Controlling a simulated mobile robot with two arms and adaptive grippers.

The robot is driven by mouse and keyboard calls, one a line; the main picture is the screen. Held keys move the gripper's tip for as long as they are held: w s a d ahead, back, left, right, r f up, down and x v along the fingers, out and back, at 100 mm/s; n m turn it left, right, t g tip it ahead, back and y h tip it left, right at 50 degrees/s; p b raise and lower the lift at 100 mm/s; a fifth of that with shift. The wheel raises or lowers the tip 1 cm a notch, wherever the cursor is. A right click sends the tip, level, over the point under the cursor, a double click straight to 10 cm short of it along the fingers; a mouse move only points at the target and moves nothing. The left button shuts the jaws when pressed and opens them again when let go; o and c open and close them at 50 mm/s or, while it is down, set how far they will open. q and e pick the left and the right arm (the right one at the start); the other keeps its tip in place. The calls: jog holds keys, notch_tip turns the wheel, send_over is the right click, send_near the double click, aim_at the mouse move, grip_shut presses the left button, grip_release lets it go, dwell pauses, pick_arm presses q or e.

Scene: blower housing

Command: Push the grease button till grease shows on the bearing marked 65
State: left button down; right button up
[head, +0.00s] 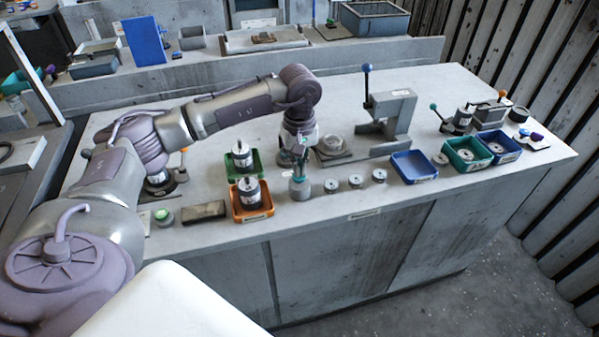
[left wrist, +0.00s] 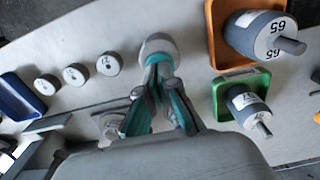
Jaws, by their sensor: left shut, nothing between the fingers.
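My left gripper (head: 299,168) is shut and empty, pointing down at a short grey round pot (head: 299,188) on the bench. In the left wrist view the closed teal fingertips (left wrist: 158,64) overlap the near edge of the pot's pale round top (left wrist: 158,45); I cannot tell whether they touch it. Three small grey bearings stand in a row beside the pot: a near one (head: 331,186), a middle one (head: 355,181) and a far one (head: 379,175). The mark on the nearest bearing (left wrist: 109,63) is too small to read. No grease shows clearly. My right gripper is out of view.
An orange tray (head: 238,214) holds a motor marked 65 (left wrist: 255,35). A green tray (head: 232,175) holds another motor marked 45 (left wrist: 245,103). A blue tray (head: 414,166) and a lever press (head: 390,108) stand to the right. A green-topped round item (head: 163,217) sits left.

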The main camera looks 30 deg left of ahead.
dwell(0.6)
pick_arm(q)
jog(key=shift+r+p, duration=1.6)
jog(key=shift+r, duration=1.45)
